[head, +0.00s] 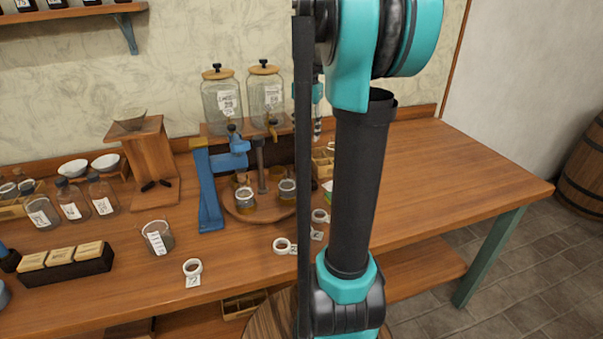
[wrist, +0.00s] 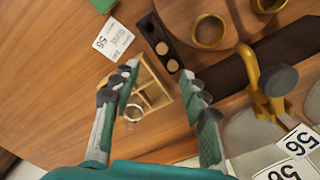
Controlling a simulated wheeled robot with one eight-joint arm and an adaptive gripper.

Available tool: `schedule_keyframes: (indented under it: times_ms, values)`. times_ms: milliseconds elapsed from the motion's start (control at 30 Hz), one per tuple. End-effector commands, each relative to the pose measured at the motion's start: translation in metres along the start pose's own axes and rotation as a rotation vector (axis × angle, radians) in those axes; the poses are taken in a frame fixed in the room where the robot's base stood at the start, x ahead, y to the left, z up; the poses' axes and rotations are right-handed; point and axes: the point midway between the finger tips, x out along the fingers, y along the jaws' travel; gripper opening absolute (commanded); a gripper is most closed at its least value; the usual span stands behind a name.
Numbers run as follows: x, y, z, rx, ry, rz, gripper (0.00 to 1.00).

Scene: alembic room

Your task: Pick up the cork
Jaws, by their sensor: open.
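Two round tan corks, one (wrist: 161,48) and another (wrist: 172,65), sit in a dark narrow holder (wrist: 148,30) in the wrist view. I cannot tell which of them the task means. My gripper (wrist: 160,75) is open and empty, its teal and grey fingers spread apart. The corks lie ahead of the fingertips, between their lines, with no finger touching them. In the head view the corks cannot be made out, and my arm covers much of that area.
A divided wooden box (wrist: 155,97) lies below, between the fingers. A brass tap (wrist: 262,85) and labelled glass jars (wrist: 245,130) are close on the right. A brass cup (wrist: 208,30) stands beyond. In the head view, the table's right side (head: 460,180) is clear.

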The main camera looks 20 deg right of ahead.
Motion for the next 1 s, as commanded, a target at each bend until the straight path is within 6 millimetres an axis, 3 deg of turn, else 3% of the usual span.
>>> schedule_keyframes:
  times_ms: [333, 667, 1000]
  values:
    - [0.067, -0.001, 0.000, 0.000, 0.000, 0.000, 0.45]
    - [0.092, -0.002, -0.001, -0.001, 0.000, 0.000, 0.45]
    - [0.135, -0.006, -0.003, -0.001, 0.000, 0.000, 0.45]
